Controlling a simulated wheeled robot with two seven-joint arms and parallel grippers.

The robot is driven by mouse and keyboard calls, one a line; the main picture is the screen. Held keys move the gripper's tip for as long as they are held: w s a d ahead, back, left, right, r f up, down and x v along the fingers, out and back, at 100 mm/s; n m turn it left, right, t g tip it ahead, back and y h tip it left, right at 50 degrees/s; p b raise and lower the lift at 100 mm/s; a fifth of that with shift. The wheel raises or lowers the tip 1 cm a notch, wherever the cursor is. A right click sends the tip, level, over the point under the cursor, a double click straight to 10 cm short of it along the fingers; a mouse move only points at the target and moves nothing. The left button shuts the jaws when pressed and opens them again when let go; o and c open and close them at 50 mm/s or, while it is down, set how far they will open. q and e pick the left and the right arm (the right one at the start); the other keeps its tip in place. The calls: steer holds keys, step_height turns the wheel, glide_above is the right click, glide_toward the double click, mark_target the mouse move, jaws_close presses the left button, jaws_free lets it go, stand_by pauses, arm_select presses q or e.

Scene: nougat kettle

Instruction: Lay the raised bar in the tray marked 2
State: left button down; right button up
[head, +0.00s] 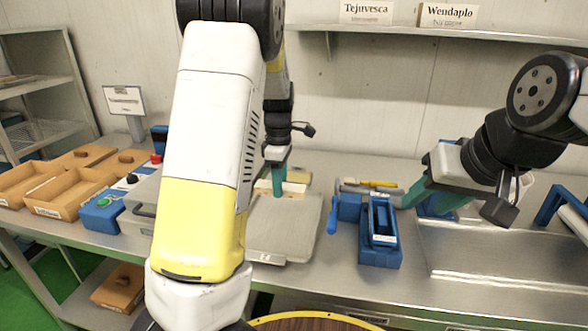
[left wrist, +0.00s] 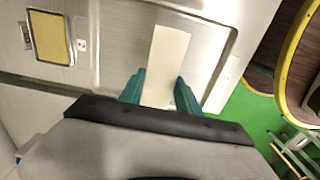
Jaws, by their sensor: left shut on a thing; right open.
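My left gripper (head: 278,180) hangs over the middle of the bench, fingers down. In the left wrist view its teal fingers (left wrist: 160,92) are shut on a flat cream bar (left wrist: 167,55), which sticks out past them over a grey metal surface. In the head view a pale piece (head: 294,188) shows at the fingertips, partly hidden by them. A shallow grey tray (head: 285,235) lies just below and in front. I cannot read a number 2 on any tray. My right gripper (head: 470,195) is open and empty, above the right of the bench.
Brown boxes (head: 68,207) and a blue button box (head: 100,214) stand at the left. A blue holder (head: 380,250) stands right of the grey tray. My left arm hides part of the bench.

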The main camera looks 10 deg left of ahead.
arm_select(q)
steer(key=shift+w+f, duration=0.1)
steer(key=shift+w, duration=0.05)
steer(key=shift+f, duration=0.2)
glide_above(282, 220)
steer(key=shift+f, duration=4.05)
steer(key=shift+f, duration=0.6)
steer(key=c, duration=0.8)
jaws_free()
steer(key=shift+o, duration=0.4)
steer(key=o, duration=0.3)
steer(key=shift+o, duration=0.2)
